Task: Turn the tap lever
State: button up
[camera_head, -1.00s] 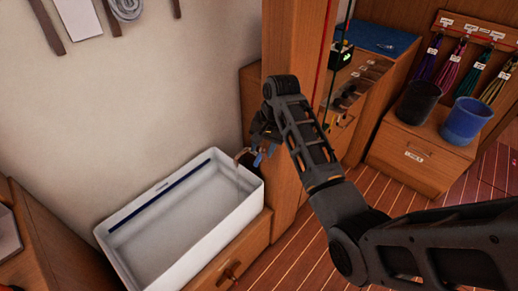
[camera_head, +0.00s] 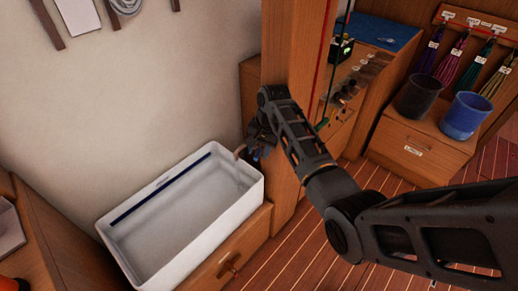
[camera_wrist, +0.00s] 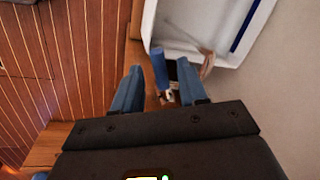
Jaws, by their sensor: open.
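The tap (camera_head: 240,152) stands at the right end of a white basin (camera_head: 118,214), its spout curving over the basin's rim. In the wrist view the tap spout (camera_wrist: 206,64) is copper-coloured, and a blue tap lever (camera_wrist: 159,68) sticks up beside it. My gripper (camera_wrist: 160,88) is open, with its two blue fingers apart. The lever appears between the fingers, nearer the left one; I cannot tell whether it touches. In the head view my gripper (camera_head: 258,148) is beside the tap, and my wrist partly hides the tap's base.
A wooden post (camera_head: 290,60) stands close behind my arm. The basin is set in a wooden cabinet (camera_head: 236,256). A black bucket (camera_head: 417,98) and a blue bucket (camera_head: 465,116) stand on a wooden chest at right. The plank floor (camera_head: 300,250) is clear.

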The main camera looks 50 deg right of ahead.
jog(key=shift+c, duration=0.3)
grip_shut()
dwell(0.3)
